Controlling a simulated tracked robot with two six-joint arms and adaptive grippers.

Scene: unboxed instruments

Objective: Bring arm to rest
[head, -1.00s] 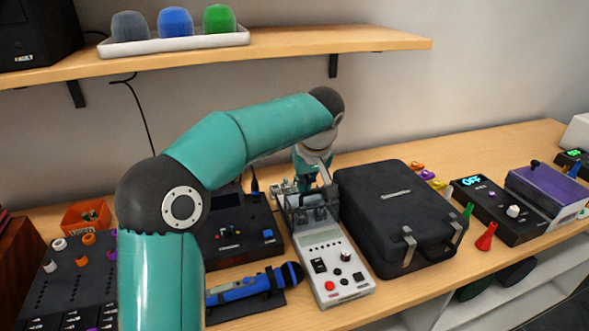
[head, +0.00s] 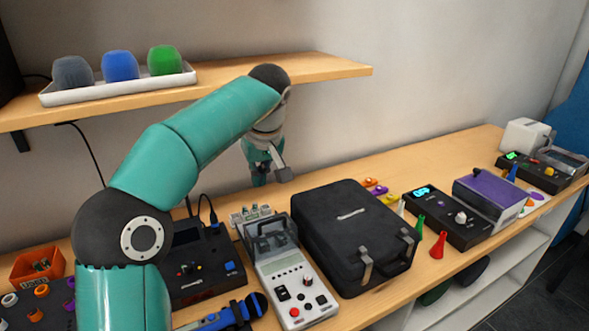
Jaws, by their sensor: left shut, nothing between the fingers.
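My left arm comes in from the lower left and bends over the bench. My left gripper (head: 259,180) hangs at its end, fingers pointing down, shut and empty. It is above and behind the grey instrument (head: 285,265), apart from it. The black case (head: 345,230) lies closed to the right of that instrument. My right gripper is not in view.
A wooden shelf (head: 320,68) with a white tray (head: 115,87) of coloured foam covers is close behind my raised elbow. A blue microphone (head: 225,318), a black console (head: 195,260) and an orange bin (head: 38,265) are near the arm. Bare wood shows at the back right.

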